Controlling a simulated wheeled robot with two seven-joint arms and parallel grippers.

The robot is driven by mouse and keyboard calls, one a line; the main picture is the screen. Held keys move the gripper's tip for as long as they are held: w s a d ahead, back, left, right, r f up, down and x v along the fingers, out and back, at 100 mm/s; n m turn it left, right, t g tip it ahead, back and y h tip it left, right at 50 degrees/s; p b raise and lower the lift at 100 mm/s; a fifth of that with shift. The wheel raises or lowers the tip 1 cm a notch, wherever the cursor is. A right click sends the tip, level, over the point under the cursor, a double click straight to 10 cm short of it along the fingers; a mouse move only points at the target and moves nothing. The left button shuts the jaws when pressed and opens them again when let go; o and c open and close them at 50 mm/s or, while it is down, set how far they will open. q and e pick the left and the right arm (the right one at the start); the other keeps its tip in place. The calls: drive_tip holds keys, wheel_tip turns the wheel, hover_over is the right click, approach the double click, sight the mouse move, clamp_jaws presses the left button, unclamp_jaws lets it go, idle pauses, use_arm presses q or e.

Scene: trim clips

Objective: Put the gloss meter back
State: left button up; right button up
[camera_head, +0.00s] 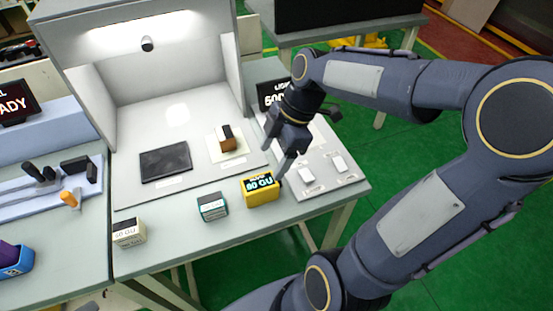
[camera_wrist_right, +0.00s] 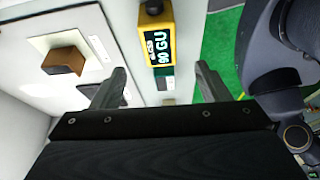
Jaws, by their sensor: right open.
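The yellow gloss meter (camera_head: 260,190), with a dark "GU" display, stands on the table's front strip, right of a teal box (camera_head: 212,207) and a cream box (camera_head: 128,232). My right gripper (camera_head: 277,160) is open and empty, above and behind the yellow meter and apart from it. In the right wrist view the yellow meter (camera_wrist_right: 158,42) shows beyond the open fingers (camera_wrist_right: 160,80). A brown block with a dark top (camera_head: 227,139) rests on a white card (camera_head: 229,151) inside the light booth. My left gripper is not in view.
A black panel (camera_head: 165,162) lies on the booth floor (camera_head: 190,187). A blue tool rack (camera_head: 65,190) and a blue bin (camera_head: 17,264) are at the left.

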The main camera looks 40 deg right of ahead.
drive_tip(key=s+a+m+t, duration=0.4)
drive_tip(key=s+m, duration=0.6)
drive_tip(key=m, duration=0.6)
drive_tip(key=shift+s+a+r+m, duration=0.15)
drive_tip(key=shift+s+a+m, duration=0.15)
drive_tip(key=shift+s+m, duration=0.1)
drive_tip(key=shift+t, duration=0.3)
